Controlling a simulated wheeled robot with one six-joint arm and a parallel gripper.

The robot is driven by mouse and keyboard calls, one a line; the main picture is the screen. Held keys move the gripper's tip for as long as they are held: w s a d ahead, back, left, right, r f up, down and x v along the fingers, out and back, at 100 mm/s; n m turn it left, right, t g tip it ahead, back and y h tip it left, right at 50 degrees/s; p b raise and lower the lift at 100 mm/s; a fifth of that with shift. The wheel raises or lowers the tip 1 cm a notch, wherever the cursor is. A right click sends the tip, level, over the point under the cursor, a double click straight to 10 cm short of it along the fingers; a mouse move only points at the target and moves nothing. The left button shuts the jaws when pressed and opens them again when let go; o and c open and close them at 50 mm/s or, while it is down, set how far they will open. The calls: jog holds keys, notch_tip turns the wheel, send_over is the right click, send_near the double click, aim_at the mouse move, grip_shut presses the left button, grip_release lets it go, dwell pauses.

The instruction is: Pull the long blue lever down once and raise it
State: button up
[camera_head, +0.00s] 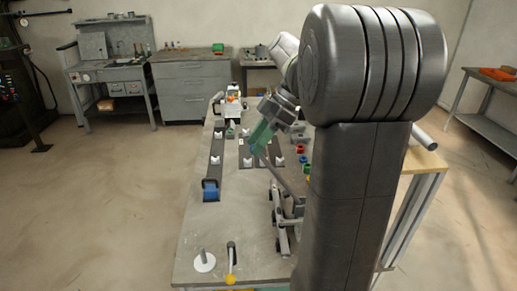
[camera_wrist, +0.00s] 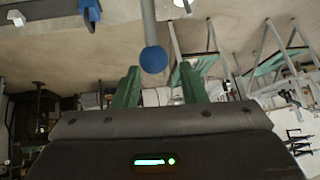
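The long lever shows in the wrist view as a grey rod with a blue ball knob (camera_wrist: 154,60) at its end. In the head view its grey rod (camera_head: 282,180) slants from the jig up toward my gripper (camera_head: 259,147); the knob is not clear there. My gripper, with green fingers, is open. In the wrist view the knob appears between and just beyond the spread fingertips (camera_wrist: 158,72), with a gap on each side. I cannot tell the depth between knob and fingers.
A grey table (camera_head: 205,238) carries the jig. A blue block (camera_head: 210,191) sits in a dark track at left. Small coloured rings (camera_head: 302,151) lie right of the gripper.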

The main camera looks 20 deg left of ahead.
jog(key=shift+s+r, duration=0.1)
jog(key=shift+w+d+r+p, duration=0.2)
jog(key=shift+r+p, duration=0.2)
jog(key=d+f+p+v, duration=0.1)
jog(key=p+v, duration=0.8)
jog(key=v, duration=0.5)
jog(key=shift+w+d+r, duration=0.25)
jog(key=shift+w+r, duration=0.1)
jog(key=shift+w, duration=0.15)
dwell(0.4)
jog(key=shift+f, duration=0.1)
